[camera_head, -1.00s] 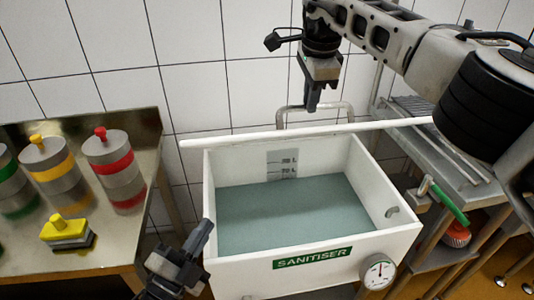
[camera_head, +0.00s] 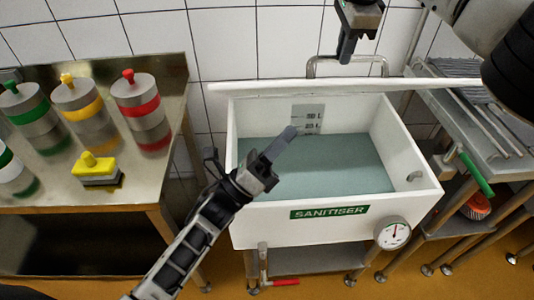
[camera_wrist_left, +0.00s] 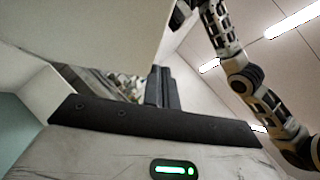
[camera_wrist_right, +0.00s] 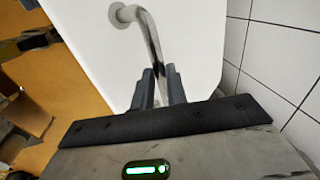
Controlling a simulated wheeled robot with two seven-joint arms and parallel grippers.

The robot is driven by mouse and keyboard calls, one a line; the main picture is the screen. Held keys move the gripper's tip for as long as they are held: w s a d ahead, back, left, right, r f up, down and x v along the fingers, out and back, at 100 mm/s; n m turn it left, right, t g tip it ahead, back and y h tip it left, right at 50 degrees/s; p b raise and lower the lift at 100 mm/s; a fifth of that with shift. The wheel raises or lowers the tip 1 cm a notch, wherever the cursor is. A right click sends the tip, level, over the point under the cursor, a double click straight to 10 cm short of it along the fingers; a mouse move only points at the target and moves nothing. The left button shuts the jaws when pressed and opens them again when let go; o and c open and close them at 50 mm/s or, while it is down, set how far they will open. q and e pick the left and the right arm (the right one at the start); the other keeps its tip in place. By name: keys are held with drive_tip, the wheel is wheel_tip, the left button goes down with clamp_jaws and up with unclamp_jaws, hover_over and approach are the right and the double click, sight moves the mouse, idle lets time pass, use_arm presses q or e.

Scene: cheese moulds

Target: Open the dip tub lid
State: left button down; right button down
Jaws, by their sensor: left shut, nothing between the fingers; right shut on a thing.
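The white dip tub (camera_head: 275,212), labelled SANITISER, stands open in the head view with grey-green liquid (camera_head: 330,165) inside. Its white lid (camera_head: 300,88) is raised at the back rim, seen nearly edge-on. A metal handle (camera_head: 318,66) shows behind it. My right gripper (camera_head: 346,52) is shut on this handle; the right wrist view shows the handle bar (camera_wrist_right: 152,38) between the fingers (camera_wrist_right: 160,88) against the lid's white face (camera_wrist_right: 190,35). My left gripper (camera_head: 284,141) is shut and empty, above the tub's left part; its fingers show in the left wrist view (camera_wrist_left: 162,88).
A steel table (camera_head: 140,190) on the left holds several banded cylinders and a yellow-handled brush (camera_head: 97,168). A dial gauge (camera_head: 393,233) is on the tub's front. A rack bench (camera_head: 455,110) stands right, with a green-handled item (camera_head: 475,172) near its edge.

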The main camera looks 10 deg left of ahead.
sight(292, 84)
drive_tip(key=shift+w+f, duration=0.2)
drive_tip(key=shift+f, duration=0.15)
use_arm(q)
drive_tip(key=shift+w+d+r, duration=0.2)
drive_tip(key=shift+w+r, duration=0.8)
drive_tip(key=shift+r, duration=0.15)
drive_tip(key=shift+w+d+r, duration=0.15)
drive_tip(key=shift+w+r, duration=0.8)
drive_tip(key=shift+r, duration=0.2)
